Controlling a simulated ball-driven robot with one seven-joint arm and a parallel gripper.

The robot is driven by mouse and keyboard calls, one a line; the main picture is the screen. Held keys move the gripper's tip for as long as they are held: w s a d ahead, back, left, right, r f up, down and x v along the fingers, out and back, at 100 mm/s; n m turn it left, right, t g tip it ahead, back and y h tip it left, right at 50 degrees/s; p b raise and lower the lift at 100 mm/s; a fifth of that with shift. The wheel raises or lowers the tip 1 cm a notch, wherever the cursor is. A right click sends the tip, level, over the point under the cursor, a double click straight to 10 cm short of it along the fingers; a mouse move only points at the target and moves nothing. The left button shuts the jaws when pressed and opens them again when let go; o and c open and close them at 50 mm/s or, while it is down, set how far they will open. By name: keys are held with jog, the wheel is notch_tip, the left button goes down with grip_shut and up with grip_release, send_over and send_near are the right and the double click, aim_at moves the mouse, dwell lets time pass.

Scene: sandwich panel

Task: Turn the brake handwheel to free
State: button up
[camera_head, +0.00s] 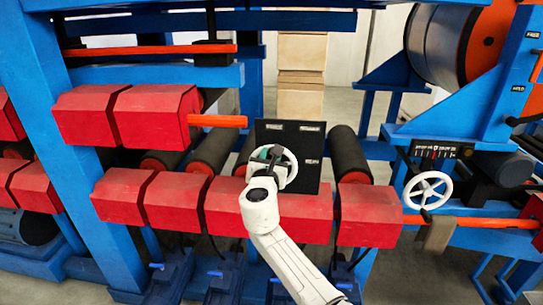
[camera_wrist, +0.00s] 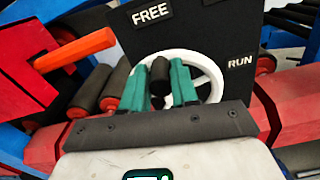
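The white brake handwheel (camera_head: 291,160) stands in front of a black panel (camera_head: 308,178) in the middle of the head view. In the wrist view the wheel's rim (camera_wrist: 212,72) curves behind my gripper, and the panel (camera_wrist: 240,30) reads FREE at upper left and RUN at right. My gripper (camera_wrist: 160,68) is at the wheel, its two teal fingers on either side of a dark knob (camera_wrist: 159,76). The fingers stand apart; whether they press on the knob cannot be told. My gripper and wrist hide the lower part of the wheel.
A second white handwheel (camera_head: 427,190) is at the right by a dark scale. Red blocks (camera_head: 370,215) line the front below the panel. Orange bars (camera_head: 217,121) stick out at left. Dark rollers (camera_head: 348,152) lie behind, and blue frame posts stand at both sides.

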jog(key=o, duration=0.4)
jog(key=shift+c, duration=0.2)
jog(key=s+p, duration=0.1)
jog(key=s, duration=0.9)
jog(key=shift+s+a, duration=0.2)
jog(key=shift+s, duration=0.2)
jog(key=s+d+f+m+g+h, duration=0.2)
jog(key=s+d+f+m+g, duration=0.3)
jog(key=s+d+f+m, duration=0.55)
jog(key=s+d+f+m+g+h, duration=0.1)
jog(key=s+d+f+m+g, duration=0.4)
jog(key=s+d+f+m, duration=0.6)
jog(key=s+d+f+m+g+y, duration=0.1)
jog(key=s+d+m, duration=0.3)
jog(key=s, duration=0.4)
jog(key=s+d+f+m+g+y, duration=0.1)
jog(key=s+d+f+m+g, duration=0.2)
jog(key=s, duration=0.6)
jog(key=s+d+f+m+g+y, duration=0.1)
jog(key=s+d+f+m+g, duration=0.1)
jog(key=s+m, duration=0.4)
jog(key=s+d+g, duration=0.1)
jog(key=s+d, duration=0.1)
jog(key=s, duration=0.1)
jog(key=shift+d+f, duration=0.3)
jog(key=shift+f, duration=0.05)
